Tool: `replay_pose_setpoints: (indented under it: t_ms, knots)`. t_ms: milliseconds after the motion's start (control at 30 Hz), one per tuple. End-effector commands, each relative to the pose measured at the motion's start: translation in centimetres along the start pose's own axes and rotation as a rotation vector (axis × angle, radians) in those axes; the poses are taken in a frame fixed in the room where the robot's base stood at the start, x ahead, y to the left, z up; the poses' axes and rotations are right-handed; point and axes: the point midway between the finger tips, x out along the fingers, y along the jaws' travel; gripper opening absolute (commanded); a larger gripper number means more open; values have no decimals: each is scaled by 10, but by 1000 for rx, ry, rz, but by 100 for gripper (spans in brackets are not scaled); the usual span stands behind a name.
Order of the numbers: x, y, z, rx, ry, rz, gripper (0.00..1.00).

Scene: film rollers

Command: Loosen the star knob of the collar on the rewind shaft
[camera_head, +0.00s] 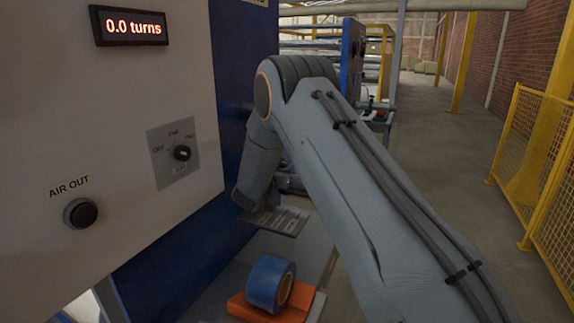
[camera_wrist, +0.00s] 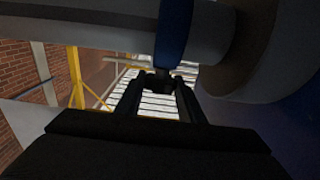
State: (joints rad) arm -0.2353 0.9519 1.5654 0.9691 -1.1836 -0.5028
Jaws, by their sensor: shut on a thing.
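In the wrist view my gripper (camera_wrist: 160,88) points at the rewind shaft (camera_wrist: 100,35), a thick grey cylinder across the top. A blue collar (camera_wrist: 175,30) rings the shaft. The star knob (camera_wrist: 163,74) is a small dark shape just under the collar, between my fingertips, and my gripper is shut on it. Its details are dark and partly covered by the fingers. In the head view my arm reaches behind the machine's edge, and the gripper, shaft, collar and knob are hidden there.
A grey machine panel (camera_head: 60,140) stands at the left, with a display (camera_head: 130,26) reading 0.0 turns, a rotary switch (camera_head: 182,153) and an AIR OUT button (camera_head: 80,213). A blue roll (camera_head: 268,284) lies on an orange holder (camera_head: 246,311). A yellow fence (camera_head: 540,160) stands right of the open aisle.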

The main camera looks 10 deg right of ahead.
Motion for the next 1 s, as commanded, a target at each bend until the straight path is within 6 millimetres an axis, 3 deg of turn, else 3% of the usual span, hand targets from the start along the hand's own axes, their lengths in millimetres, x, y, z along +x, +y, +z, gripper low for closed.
replay_pose_setpoints:
  t_ms: [367,1000]
  knots:
    - [1,3,0,-1,-1,-85,13]
    - [3,4,3,0,0,-633,13]
